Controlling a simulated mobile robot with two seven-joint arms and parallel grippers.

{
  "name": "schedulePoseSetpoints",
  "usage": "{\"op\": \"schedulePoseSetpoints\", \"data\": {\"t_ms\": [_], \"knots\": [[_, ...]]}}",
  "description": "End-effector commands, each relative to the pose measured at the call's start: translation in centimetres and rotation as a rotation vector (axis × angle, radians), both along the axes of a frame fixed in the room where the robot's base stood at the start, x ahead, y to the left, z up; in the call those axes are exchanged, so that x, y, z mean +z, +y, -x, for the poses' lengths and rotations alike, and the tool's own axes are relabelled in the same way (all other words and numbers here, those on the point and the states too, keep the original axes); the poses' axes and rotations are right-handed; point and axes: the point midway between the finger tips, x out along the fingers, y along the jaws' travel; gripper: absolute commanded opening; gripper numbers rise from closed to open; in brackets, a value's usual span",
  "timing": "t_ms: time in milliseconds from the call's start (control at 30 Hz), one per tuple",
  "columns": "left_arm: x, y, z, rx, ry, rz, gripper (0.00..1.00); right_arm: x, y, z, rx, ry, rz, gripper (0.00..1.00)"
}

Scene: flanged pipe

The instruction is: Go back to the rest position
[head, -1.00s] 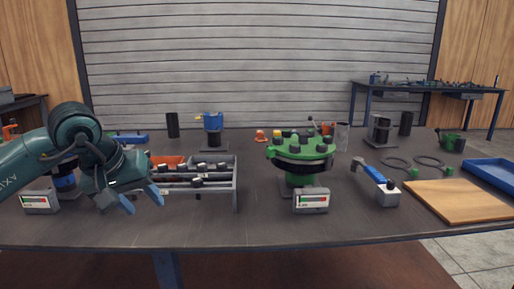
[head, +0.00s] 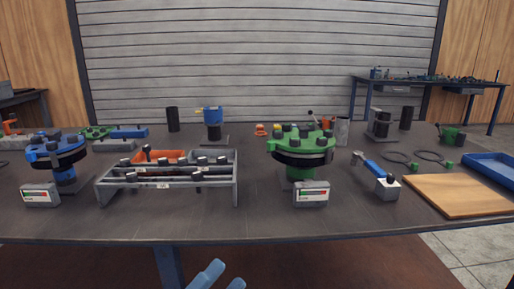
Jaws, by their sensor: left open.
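My left gripper (head: 222,279) shows only by its blue fingertips at the bottom edge of the head view, in front of the table and below its front edge. The fingertips are apart and nothing is between them. The rest of that arm is out of view. My right gripper is not in view. The green flanged pipe (head: 300,158) stands upright at the middle of the table, and the blue flanged pipe (head: 58,151) stands at the left. The gripper is clear of both.
A grey rack (head: 236,182) with bolts stands left of centre on the dark table (head: 270,220). Small display boxes (head: 312,195) stand before both flanges. A hammer-like tool (head: 372,170), a wooden board (head: 460,198) and a blue tray (head: 490,170) lie at the right. The table's front strip is clear.

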Motion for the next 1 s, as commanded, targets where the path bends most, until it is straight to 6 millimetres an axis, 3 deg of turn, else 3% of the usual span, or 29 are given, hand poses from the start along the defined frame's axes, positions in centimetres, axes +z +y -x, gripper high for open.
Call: {"op": "schedulePoseSetpoints", "data": {"t_ms": [100,200,400,633,700,1000], "knots": [[-4.4,3.1,0.3,0.041,0.417,0.263,0.47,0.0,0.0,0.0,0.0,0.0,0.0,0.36],[-7.6,4.9,1.1,0.073,0.675,0.443,0.47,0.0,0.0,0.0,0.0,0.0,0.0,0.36],[-12.8,7.3,3.7,0.141,1.042,0.726,0.47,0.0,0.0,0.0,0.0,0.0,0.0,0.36],[-17.4,9.1,7.8,0.228,1.363,1.007,0.47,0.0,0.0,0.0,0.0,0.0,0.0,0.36],[-16.0,9.0,7.3,0.234,1.364,0.99,0.47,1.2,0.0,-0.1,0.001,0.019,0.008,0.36],[-14.4,8.8,6.9,0.294,1.428,0.953,0.47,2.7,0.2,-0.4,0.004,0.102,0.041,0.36]]}}
